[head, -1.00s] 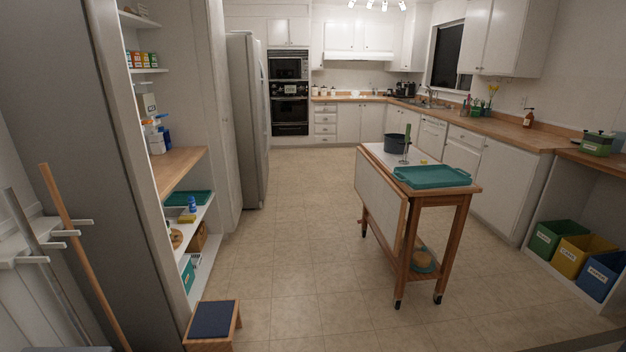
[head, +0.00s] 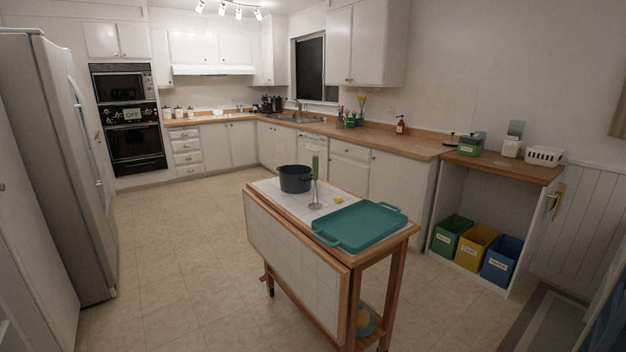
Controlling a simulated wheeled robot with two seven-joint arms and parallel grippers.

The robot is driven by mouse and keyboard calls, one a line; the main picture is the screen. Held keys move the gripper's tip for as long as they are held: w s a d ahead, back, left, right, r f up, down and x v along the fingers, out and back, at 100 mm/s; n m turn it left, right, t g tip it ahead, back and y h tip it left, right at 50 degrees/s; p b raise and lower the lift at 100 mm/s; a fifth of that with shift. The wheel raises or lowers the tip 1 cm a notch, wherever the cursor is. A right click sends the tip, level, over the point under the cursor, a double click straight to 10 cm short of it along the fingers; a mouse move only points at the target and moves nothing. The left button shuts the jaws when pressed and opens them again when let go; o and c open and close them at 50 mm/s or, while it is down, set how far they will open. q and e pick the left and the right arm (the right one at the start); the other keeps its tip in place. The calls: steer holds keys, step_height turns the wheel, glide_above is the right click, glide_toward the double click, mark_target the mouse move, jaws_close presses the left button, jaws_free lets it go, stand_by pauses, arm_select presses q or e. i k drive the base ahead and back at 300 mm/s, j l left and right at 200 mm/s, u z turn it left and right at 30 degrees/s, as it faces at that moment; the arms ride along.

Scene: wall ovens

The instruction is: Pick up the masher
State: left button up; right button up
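The masher (head: 316,182) stands upright on the white-tiled top of the wooden kitchen cart (head: 268,188). It has a green handle at the top and a metal shaft and head below. A dark pot (head: 295,179) is just to its left, and a teal tray (head: 362,226) with handles lies in front of it to the right. A small yellow item (head: 339,199) is beside it on the cart. Neither of my grippers is in view.
Open floor (head: 185,235) lies left of the cart, with the fridge (head: 62,150) at the far left. The counter (head: 350,132) runs along the right wall. Green, yellow and blue bins (head: 476,247) stand under the right counter. The cart's side leaf hangs down.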

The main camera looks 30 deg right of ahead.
mark_target(315, 158)
steer(key=i+j+z, duration=0.1)
steer(key=i+z, duration=0.4)
steer(key=i+j+z, duration=0.25)
steer(key=z, duration=0.25)
steer(key=i+j+z, duration=0.3)
steer(key=z, duration=0.2)
steer(key=i+j+z, duration=0.2)
steer(key=j+z, duration=0.3)
